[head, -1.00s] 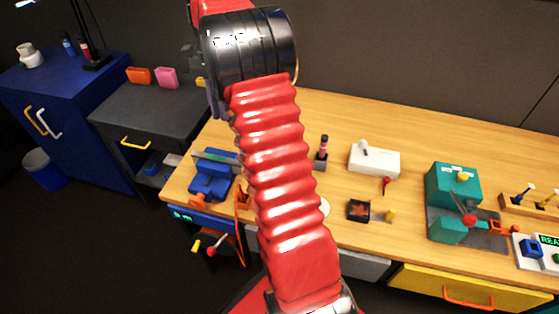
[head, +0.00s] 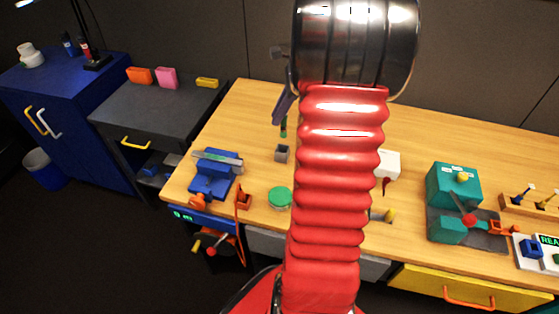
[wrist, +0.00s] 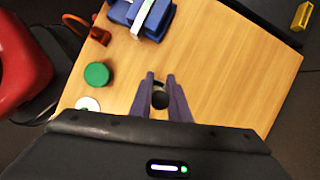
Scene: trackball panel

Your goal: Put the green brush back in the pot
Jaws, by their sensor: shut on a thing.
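The green brush (head: 284,127) hangs below my gripper (head: 284,104) in the head view, roughly upright. My gripper is shut on it; the arm partly covers the view there. In the wrist view, the purple-grey fingers of my gripper (wrist: 160,78) close around a dark round end, probably the brush's top. I cannot make out the pot in the wrist view.
A green round lid (head: 280,197) and a blue vise (head: 213,175) stand near the pot. A white box (head: 388,164) and a teal machine (head: 453,186) are to the right. My arm hides the bench's middle. Bare wood lies left of the pot.

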